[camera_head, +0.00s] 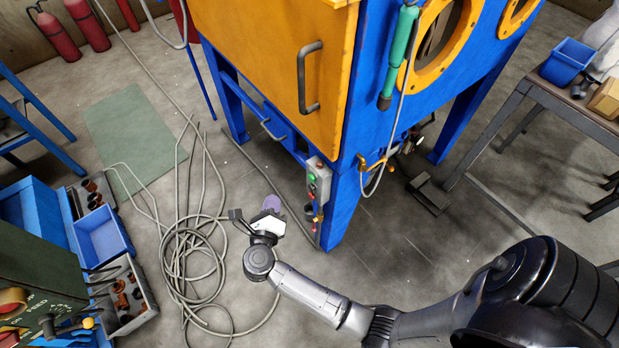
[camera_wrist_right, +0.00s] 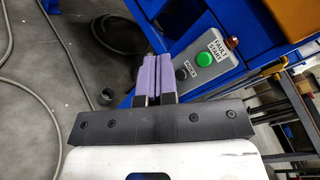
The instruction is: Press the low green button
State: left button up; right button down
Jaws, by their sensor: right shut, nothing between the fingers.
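The low green button (camera_head: 311,177) is on a small grey control box (camera_head: 319,188) on the blaster's blue front leg. In the right wrist view the green button (camera_wrist_right: 203,59) is round and unobstructed, beside a "FAULT START" label (camera_wrist_right: 216,42). My right gripper (camera_head: 271,203) has purple fingers. In the head view it is left of the box, apart from it. In the right wrist view my right gripper's fingers (camera_wrist_right: 151,75) are together and empty, left of the green button. Their tips overlap the blue frame in the picture; contact cannot be told. My left gripper is not in view.
A dark button (camera_wrist_right: 180,75) and a reddish lamp (camera_wrist_right: 232,42) are also on the box. The orange blaster door (camera_head: 270,45) with a handle is above. Coiled cable (camera_head: 185,270) lies on the floor to the left. A work table (camera_head: 570,110) stands at the right.

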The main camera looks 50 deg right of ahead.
aim_at(312, 178)
dwell(0.3)
jog(key=shift+d, duration=0.1)
jog(key=s+d+p, duration=0.1)
jog(key=d+p, duration=0.1)
jog(key=d, duration=0.6)
jog(key=shift+s+d, duration=0.25)
jog(key=shift+s, duration=0.15)
dwell(0.3)
dwell(0.8)
dwell(0.6)
jog(key=shift+d, duration=0.2)
